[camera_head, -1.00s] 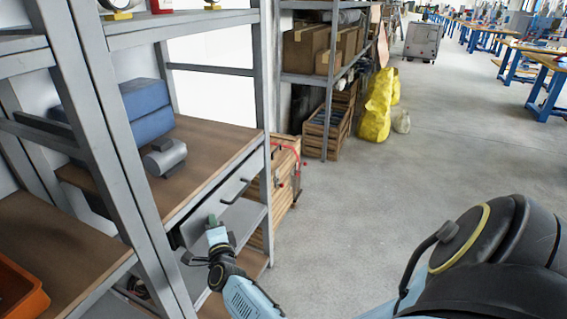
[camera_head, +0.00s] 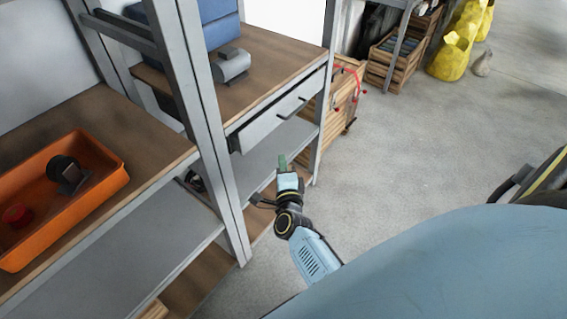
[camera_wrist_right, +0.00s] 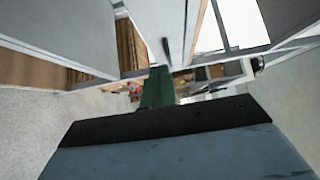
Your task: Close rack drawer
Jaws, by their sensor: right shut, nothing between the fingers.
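The rack drawer (camera_head: 275,115) has a pale grey front with two dark bar handles and sits under the brown rack shelf. My left gripper is not in view.
A grey rack post (camera_head: 215,140) stands left of the drawer. An orange bin (camera_head: 100,190) with parts sits on the left shelf. A grey cylindrical part (camera_head: 232,66) and a blue box lie above the drawer. A wooden crate (camera_head: 345,95) stands behind.

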